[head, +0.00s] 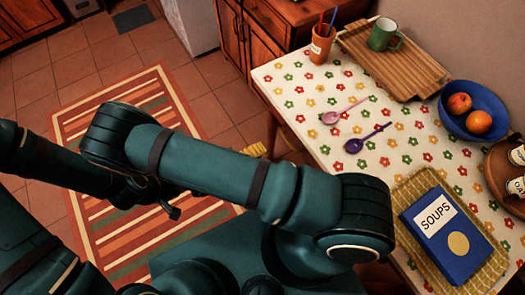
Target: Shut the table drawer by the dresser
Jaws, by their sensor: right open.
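The dresser (245,38) is the dark wood cabinet at the top. The table (288,98) stands to its lower right under a flowered cloth. I cannot make out the table drawer: my right arm crosses in front of the table's near left side. A small yellow strip (251,152) shows just above that arm, and I cannot tell what it belongs to. A dark gripper part, likely of my right gripper (172,210), shows below the arm's far end over the rug, apart from the table. My left arm comes in at the left edge; its gripper is not distinguishable.
On the table are a pink spoon (343,112), a purple spoon (366,138), an orange cup (321,45), a wooden board (385,72) with a green mug (383,34), a blue fruit bowl (452,117) and a SOUPS book (446,240). A striped rug (120,110) covers open floor.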

